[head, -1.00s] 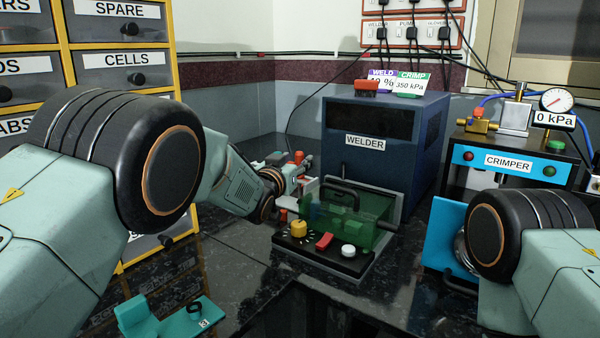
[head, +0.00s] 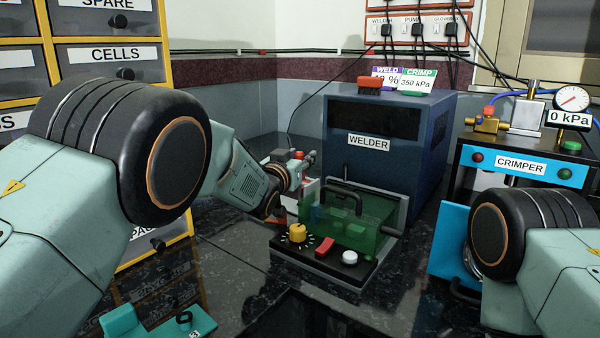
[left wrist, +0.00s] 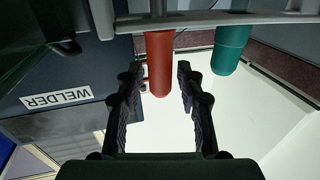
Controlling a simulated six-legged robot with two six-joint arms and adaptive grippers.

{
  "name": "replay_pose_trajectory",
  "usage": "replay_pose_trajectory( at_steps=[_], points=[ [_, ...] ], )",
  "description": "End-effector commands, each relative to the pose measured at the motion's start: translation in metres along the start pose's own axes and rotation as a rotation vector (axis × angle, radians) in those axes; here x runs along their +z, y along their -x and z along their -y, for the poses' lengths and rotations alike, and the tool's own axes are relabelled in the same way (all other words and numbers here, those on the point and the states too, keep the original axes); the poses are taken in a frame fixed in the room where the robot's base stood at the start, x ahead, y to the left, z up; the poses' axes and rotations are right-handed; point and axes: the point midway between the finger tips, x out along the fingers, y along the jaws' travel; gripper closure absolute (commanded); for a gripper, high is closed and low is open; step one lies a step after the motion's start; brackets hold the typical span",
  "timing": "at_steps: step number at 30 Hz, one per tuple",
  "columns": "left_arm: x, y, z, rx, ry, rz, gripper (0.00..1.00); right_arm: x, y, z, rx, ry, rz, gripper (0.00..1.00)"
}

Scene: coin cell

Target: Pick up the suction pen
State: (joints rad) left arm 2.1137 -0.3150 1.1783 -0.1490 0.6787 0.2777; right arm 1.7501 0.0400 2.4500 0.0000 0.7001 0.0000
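My left gripper (left wrist: 156,85) is open in the left wrist view, with one dark finger on each side of a red-orange rounded handle (left wrist: 159,62). Gaps show between the handle and both fingers. A teal rounded handle (left wrist: 231,52) is to the right, outside the fingers. Both handles extend from a grey bar (left wrist: 200,20). No label shows which handle, if either, is the suction pen. In the head view my left gripper (head: 297,168) is small and partly hidden beside the welder. My right gripper is out of view; only its arm shows at the right.
The dark blue welder (head: 378,175) stands close to the left gripper. A green clear guard (head: 345,218) and a black knob panel (head: 322,262) are in front. The crimper (head: 520,185) is at the right, drawers (head: 110,55) at the left, and a teal fixture (head: 160,322) at the lower left.

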Motion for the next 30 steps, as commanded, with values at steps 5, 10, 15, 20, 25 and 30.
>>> replay_pose_trajectory(
  at_steps=[5, 10, 15, 20, 25, 30],
  points=[
    [0.0, 0.0, 0.0, 0.0, 0.0, 0.001, 0.8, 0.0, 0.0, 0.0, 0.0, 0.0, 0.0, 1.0],
    [0.001, -0.001, 0.0, 0.0, 0.0, 0.001, 0.95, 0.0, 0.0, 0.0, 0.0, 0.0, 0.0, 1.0],
    [0.001, -0.002, 0.0, 0.0, 0.0, 0.001, 1.0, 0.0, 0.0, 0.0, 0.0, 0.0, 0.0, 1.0],
    [0.001, -0.003, 0.001, 0.0, 0.0, 0.001, 1.0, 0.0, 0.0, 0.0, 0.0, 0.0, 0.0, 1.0],
    [-0.015, -0.003, 0.001, 0.0, 0.0, -0.001, 1.0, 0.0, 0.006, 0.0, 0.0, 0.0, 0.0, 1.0],
    [-0.05, -0.003, 0.0, 0.0, -0.001, -0.003, 1.0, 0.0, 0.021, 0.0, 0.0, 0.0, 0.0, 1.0]
  ],
)
